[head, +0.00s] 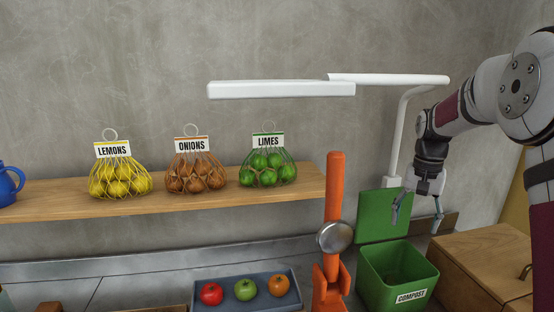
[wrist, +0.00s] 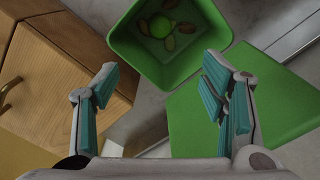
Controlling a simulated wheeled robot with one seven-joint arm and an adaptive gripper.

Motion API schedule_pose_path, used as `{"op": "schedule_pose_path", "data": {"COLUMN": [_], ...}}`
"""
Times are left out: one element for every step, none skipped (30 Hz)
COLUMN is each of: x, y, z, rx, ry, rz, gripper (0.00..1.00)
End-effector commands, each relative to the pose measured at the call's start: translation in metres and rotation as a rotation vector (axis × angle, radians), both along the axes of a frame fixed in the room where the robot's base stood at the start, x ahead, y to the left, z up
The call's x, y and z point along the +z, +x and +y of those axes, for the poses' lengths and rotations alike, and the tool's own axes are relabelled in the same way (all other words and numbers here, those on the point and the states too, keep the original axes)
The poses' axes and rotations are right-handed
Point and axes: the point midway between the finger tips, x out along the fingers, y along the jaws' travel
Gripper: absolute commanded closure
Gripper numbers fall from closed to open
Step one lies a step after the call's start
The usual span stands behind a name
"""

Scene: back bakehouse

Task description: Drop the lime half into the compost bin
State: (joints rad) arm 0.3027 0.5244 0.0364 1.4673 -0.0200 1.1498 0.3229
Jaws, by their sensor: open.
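The green compost bin (head: 380,288), with a white COMPOST label, stands open at the lower right of the head view. Its inside shows at the top of the wrist view (wrist: 170,74). A bright green round piece (wrist: 160,27), which looks like the lime half, lies on the bin floor among several brownish scraps. My gripper (head: 417,208) is above the bin in the head view. In the wrist view its teal-padded fingers (wrist: 160,80) are wide apart with nothing between them. The head view does not show the bin's contents.
The bin's raised green lid (head: 382,218) stands behind it. A wooden box (head: 485,255) is right of the bin. An orange lever press (head: 334,220) stands left of it. A dark tray (head: 240,298) holds three round items. Net bags of produce (head: 267,168) sit on the shelf (head: 60,208).

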Motion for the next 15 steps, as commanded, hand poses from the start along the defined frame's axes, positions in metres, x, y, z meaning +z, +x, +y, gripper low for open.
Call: {"op": "schedule_pose_path", "data": {"x": [0.011, 0.017, 0.023, 0.028, 0.032, 0.037, 0.04, 0.043, 0.046, 0.048, 0.049, 0.05, 0.051, 0.051, 0.052], "y": [0.001, 0.001, 0.001, 0.001, 0.001, 0.001, 0.001, 0.001, 0.0, 0.0, 0.0, 0.0, 0.0, 0.0, 0.0], "z": [0.0, 0.0, 0.0, 0.0, 0.0, 0.0, 0.0, 0.0, 0.0, 0.0, 0.0, 0.0, 0.0, 0.0, 0.0], "rx": [0.0, 0.0, 0.0, 0.0, 0.001, 0.001, 0.001, 0.001, 0.001, 0.001, 0.001, 0.001, 0.001, 0.001, 0.001], "ry": [-0.001, -0.001, -0.001, 0.0, -0.001, 0.0, -0.001, 0.0, -0.001, -0.001, 0.0, 0.0, 0.0, 0.0, 0.0], "rz": [-0.004, -0.004, -0.003, -0.002, -0.003, -0.001, -0.001, -0.002, -0.001, -0.001, 0.0, 0.0, 0.0, 0.0, 0.0], "gripper": [0.34, 0.34, 0.34, 0.34, 0.34, 0.34, 0.34, 0.34, 0.34, 0.34, 0.34, 0.34, 0.34, 0.34, 0.34]}}
